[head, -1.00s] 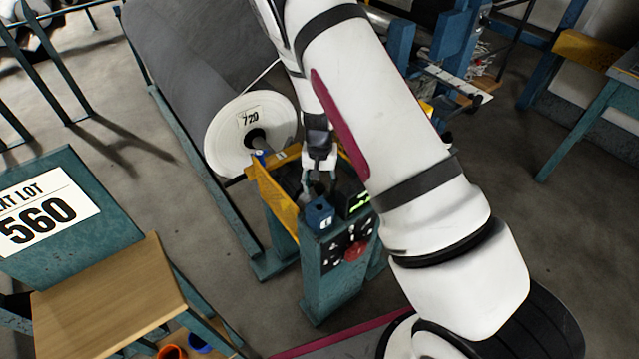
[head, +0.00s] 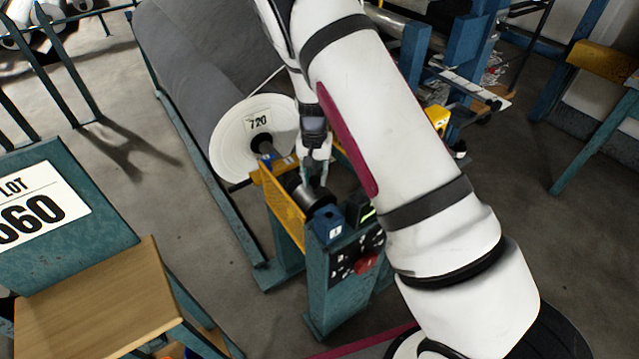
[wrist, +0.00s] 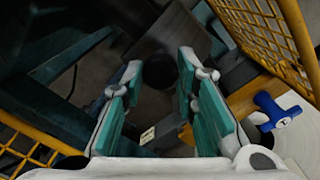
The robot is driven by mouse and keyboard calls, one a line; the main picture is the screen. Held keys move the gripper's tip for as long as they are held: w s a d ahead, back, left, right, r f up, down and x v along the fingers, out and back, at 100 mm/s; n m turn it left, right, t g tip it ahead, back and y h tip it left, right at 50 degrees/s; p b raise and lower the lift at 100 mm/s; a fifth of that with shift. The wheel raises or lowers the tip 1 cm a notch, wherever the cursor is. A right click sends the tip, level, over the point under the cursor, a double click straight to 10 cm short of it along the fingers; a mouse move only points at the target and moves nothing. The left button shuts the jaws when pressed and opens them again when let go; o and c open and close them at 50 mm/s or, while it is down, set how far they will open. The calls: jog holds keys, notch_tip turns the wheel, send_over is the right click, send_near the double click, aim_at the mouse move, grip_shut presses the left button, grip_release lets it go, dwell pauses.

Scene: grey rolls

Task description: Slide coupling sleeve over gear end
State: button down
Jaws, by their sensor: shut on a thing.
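My gripper (head: 318,176) reaches down into the drive stand at the end of the roll. In the wrist view its teal-padded fingers (wrist: 160,78) are spread around a dark round piece (wrist: 159,71), apparently the coupling sleeve, and are shut on it. In the head view a black cylinder (head: 312,196) shows just below the fingers, beside a blue block (head: 328,224); whether it is the held sleeve or part of the drive is unclear. The roll's dark shaft end (head: 263,146) sticks out of its white end disc (head: 240,150). The gear teeth cannot be made out.
Yellow mesh guards (head: 279,205) stand close beside the gripper. A blue knob (wrist: 277,111) sits on a yellow bracket in the wrist view. The teal stand (head: 338,290) carries a control panel with a red button (head: 366,262). A wood-topped bench (head: 95,300) is at lower left.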

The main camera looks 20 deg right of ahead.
jog(key=shift+w+a+r, duration=0.1)
jog(key=shift+w+a, duration=0.05)
jog(key=shift+w, duration=0.2)
jog(key=c, duration=1.2)
grip_release()
jog(key=shift+c, duration=0.2)
jog(key=shift+s+r, duration=0.1)
notch_tip(320, 180, up, 12)
